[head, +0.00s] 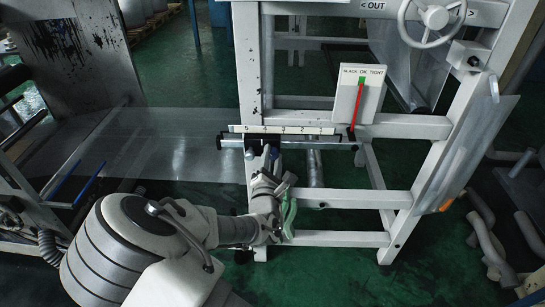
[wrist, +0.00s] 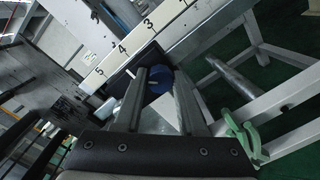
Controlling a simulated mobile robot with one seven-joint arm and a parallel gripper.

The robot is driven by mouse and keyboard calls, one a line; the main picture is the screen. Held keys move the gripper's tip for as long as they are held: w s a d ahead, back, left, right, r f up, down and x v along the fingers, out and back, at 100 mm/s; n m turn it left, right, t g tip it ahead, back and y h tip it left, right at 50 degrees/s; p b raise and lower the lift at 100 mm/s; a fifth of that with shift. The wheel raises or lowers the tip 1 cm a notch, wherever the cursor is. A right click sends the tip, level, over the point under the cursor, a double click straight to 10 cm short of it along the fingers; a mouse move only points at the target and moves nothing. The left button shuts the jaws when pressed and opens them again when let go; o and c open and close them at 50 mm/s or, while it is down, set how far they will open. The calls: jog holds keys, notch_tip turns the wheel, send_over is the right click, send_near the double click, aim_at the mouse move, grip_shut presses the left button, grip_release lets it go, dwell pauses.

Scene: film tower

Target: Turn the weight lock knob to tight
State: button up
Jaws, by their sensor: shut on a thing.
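The weight lock knob (wrist: 158,84) is blue and shows in the wrist view between my gripper's two grey fingers, partly hidden by them. My gripper (wrist: 160,76) is shut on it, under the numbered scale bar (wrist: 139,39). In the head view my gripper (head: 264,152) reaches up to the dark block (head: 262,138) below the scale bar (head: 290,130); the knob cannot be made out there.
A white frame (head: 345,198) stands around the scale and to its right. A handwheel (head: 434,18) is at upper right. A clear film (head: 165,143) stretches to the left. Grey curved pipes (head: 489,246) lie on the green floor at right.

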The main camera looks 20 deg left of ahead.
jog(key=shift+m, duration=0.3)
grip_shut()
jog(key=m, duration=0.4)
jog(key=m+b, duration=0.1)
jog(key=m, duration=0.3)
jog(key=shift+m, duration=0.4)
jog(key=m+b, duration=0.2)
jog(key=m, duration=0.2)
jog(key=shift+d+f+y, duration=0.1)
jog(key=shift+y, duration=0.2)
jog(key=shift+m+g+b, duration=0.3)
jog(key=shift+m+b, duration=0.85)
jog(key=shift+m, duration=0.95)
jog(key=o, duration=1.1)
grip_release()
